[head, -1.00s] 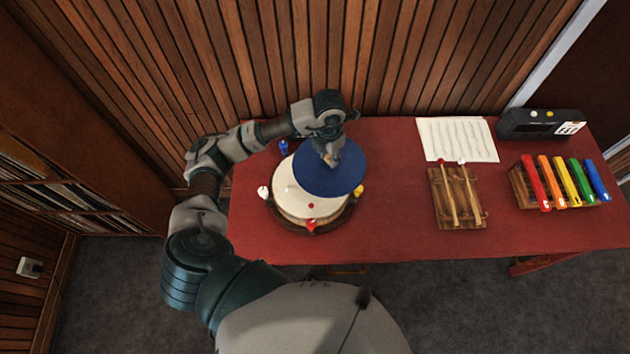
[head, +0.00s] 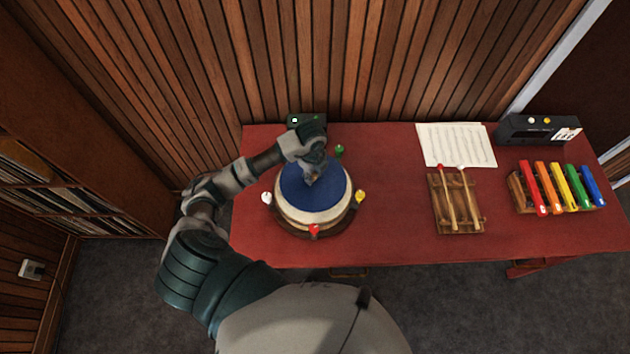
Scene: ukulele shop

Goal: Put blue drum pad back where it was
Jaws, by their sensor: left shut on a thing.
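The blue drum pad (head: 322,199) is a flat round disc. In the head view it lies over the cream top of the drum (head: 288,211), roughly centred, with a cream rim showing around it. I cannot tell whether it rests fully on the drum. My left gripper (head: 311,180) is above the middle of the pad and shut on it. Coloured pegs stand around the drum: white (head: 267,197), red (head: 314,231), yellow (head: 360,196) and green (head: 340,149). The blue peg is hidden behind my arm. My right gripper is not in view.
The drum stands on a red table (head: 390,235). To the right are a wooden block with two mallets (head: 455,203), sheet music (head: 457,146), a coloured xylophone (head: 557,187) and a black device (head: 540,130).

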